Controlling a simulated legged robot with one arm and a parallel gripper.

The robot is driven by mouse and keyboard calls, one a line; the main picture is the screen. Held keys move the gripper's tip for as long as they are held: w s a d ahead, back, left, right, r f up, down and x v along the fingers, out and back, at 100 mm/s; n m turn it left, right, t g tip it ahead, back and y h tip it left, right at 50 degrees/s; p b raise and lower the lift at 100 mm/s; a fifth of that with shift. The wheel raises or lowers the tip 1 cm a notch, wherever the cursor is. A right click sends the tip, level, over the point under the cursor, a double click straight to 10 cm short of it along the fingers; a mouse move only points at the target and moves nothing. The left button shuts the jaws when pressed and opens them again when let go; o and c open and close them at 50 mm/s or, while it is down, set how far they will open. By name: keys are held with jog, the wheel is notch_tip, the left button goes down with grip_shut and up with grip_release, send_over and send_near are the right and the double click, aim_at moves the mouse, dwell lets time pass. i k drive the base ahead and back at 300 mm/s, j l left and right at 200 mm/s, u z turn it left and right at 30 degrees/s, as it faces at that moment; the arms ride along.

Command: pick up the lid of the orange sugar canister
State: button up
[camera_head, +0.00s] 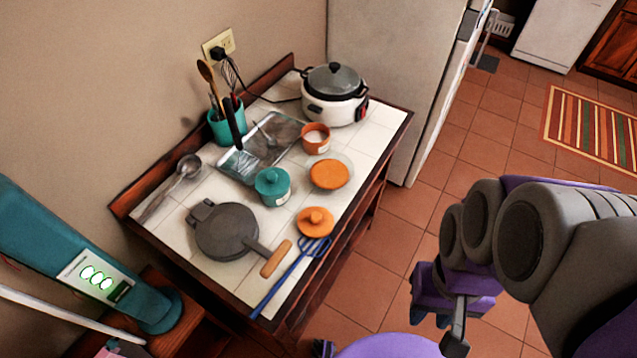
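The orange lid (315,222), with a round knob on top, lies on the white tiled tabletop (352,207) near its right edge. The open orange canister (316,140) stands farther back with pale contents and a white label. My gripper (448,330) is at the lower right, off the table's right side and apart from the lid. It points down, partly hidden by its own purple body and my arm, so its opening is unclear. I see nothing held in it.
A rice cooker (334,95) stands at the back.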

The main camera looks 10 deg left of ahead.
aim_at(313, 222)
jog(key=i+l+u, duration=0.1)
jog(key=l+u, duration=0.5)
jog(key=u, duration=0.15)
jog(key=l+u, duration=0.35)
jog(key=i, duration=0.05)
